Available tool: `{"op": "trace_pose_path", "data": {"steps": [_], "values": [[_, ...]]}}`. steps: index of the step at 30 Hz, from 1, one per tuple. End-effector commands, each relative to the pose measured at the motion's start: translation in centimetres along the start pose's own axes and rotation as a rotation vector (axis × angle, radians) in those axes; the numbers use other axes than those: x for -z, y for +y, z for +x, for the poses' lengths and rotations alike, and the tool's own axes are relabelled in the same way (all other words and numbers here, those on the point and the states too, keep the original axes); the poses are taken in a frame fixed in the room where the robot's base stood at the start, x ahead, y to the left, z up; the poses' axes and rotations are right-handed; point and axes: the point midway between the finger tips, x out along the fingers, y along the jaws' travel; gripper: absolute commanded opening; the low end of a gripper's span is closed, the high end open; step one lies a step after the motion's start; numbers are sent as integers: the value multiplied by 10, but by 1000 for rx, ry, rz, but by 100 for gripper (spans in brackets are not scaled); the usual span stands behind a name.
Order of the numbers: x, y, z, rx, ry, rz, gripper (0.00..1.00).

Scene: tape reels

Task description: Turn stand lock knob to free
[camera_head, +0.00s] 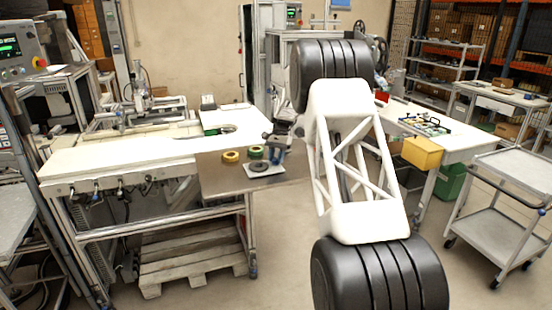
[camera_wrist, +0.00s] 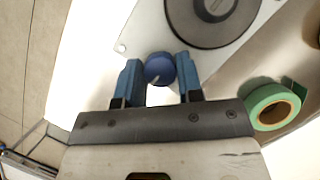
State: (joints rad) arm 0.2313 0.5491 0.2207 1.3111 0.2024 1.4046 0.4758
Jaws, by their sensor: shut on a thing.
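The stand is a pale plate (camera_wrist: 138,38) with a dark round disc (camera_wrist: 212,18) on it. The blue lock knob (camera_wrist: 159,68) sits at the plate's edge in the wrist view, and a pale pointer line shows on it, slanting toward the lower left. My gripper (camera_wrist: 159,70) has blue fingers, one on each side of the knob, and is shut on it. In the head view the plate (camera_head: 278,172) lies on the brown table section, with my gripper (camera_head: 277,153) at its back edge; the knob cannot be made out there.
A green tape roll (camera_wrist: 271,107) lies close to the right of my gripper in the wrist view. A white workbench (camera_head: 110,152) stands at left.

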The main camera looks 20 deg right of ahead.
Motion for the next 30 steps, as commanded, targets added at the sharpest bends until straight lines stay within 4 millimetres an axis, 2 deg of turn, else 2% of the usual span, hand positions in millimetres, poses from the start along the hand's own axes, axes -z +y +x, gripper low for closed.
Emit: {"op": "trace_pose_path", "data": {"steps": [6, 7, 11, 23, 30], "values": [[0, 0, 0, 0, 0, 0, 10], [0, 0, 0, 0, 0, 0, 38], [0, 0, 0, 0, 0, 0, 58], [0, 0, -3, 1, 0, 1, 59], [0, 0, -23, 1, 2, 0, 59]]}}
